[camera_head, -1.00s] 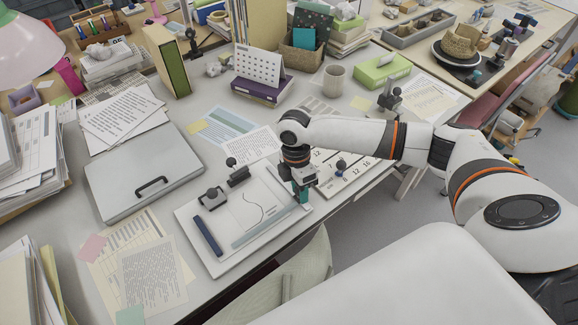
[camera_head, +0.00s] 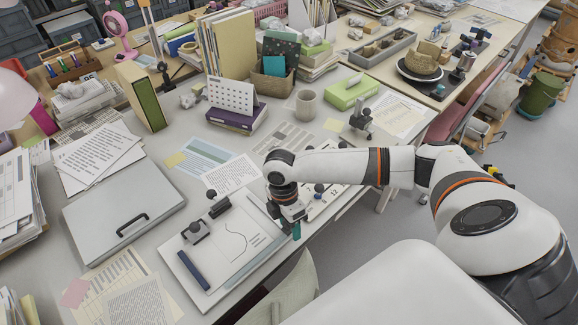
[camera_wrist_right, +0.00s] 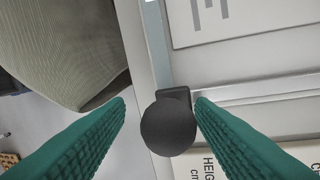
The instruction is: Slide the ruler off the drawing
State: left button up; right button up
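The drawing (camera_head: 236,232), a white sheet with a dark curved line, lies on a pale board (camera_head: 182,268). The ruler (camera_head: 262,259), a pale blue-grey strip, lies along the board's near right edge, clear of the curve. In the right wrist view the ruler (camera_wrist_right: 157,40) ends at a round black knob (camera_wrist_right: 168,128). My right gripper (camera_head: 291,229) is at the ruler's right end. In the wrist view its green ribbed fingers (camera_wrist_right: 161,101) are apart, with the knob between them, close to the right finger. My left gripper is not in view.
A dark blue bar (camera_head: 193,270) and black clamp-like pieces (camera_head: 197,231) sit on the board. A grey case (camera_head: 124,208) lies to the left. A chair back (camera_head: 283,294) stands at the desk's front edge. A calendar sheet (camera_head: 325,200) lies right of my gripper.

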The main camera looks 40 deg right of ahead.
notch_tip(320, 180, up, 12)
jog(key=w, duration=0.2)
jog(key=shift+w, duration=0.15)
jog(key=shift+d+f, duration=0.1)
jog(key=shift+f, duration=0.05)
dwell(0.6)
